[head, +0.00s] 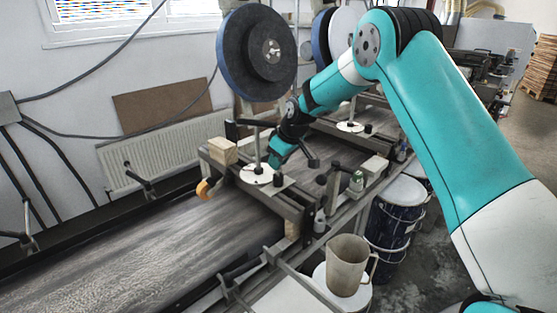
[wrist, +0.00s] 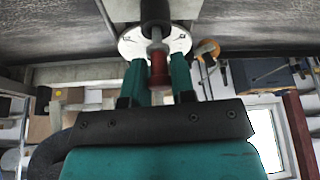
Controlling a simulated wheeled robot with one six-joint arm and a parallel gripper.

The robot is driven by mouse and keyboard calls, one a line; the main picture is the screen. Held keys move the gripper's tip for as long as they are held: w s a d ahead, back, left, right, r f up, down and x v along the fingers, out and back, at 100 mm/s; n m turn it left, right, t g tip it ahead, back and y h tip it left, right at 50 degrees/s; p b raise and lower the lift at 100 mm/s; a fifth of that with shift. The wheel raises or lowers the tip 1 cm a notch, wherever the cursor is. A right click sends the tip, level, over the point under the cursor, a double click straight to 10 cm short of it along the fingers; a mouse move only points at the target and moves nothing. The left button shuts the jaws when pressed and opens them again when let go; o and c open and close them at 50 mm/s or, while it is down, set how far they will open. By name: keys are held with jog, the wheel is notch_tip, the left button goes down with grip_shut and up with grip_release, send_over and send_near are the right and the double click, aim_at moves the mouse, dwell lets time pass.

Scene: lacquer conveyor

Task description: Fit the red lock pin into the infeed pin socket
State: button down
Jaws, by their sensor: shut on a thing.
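The red lock pin (wrist: 159,70) stands between the two teal fingers of my gripper (wrist: 160,66) in the wrist view, with a grey metal part beyond it toward a white round plate (wrist: 130,42). My gripper is shut on the pin. In the head view my gripper (head: 278,160) is low over the machine's cross frame, close beside the white round plate (head: 257,176). The pin cannot be made out there. I cannot tell which opening is the infeed pin socket, nor whether the pin touches the plate.
A wooden block (head: 223,150) sits on the frame left of my gripper. An orange hook-like part (head: 203,189) hangs below it. Black clamp levers (head: 334,180) stand to the right. A grey jug (head: 346,268) stands at the front. The conveyor bed (head: 150,255) is bare.

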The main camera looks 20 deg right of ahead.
jog(key=shift+f+b, duration=0.55)
jog(key=shift+f, duration=0.35)
jog(key=c, duration=0.9)
grip_release()
jog(key=shift+o, duration=0.2)
jog(key=b+v, duration=0.4)
jog(key=v, duration=1.3)
jog(key=shift+r, duration=0.25)
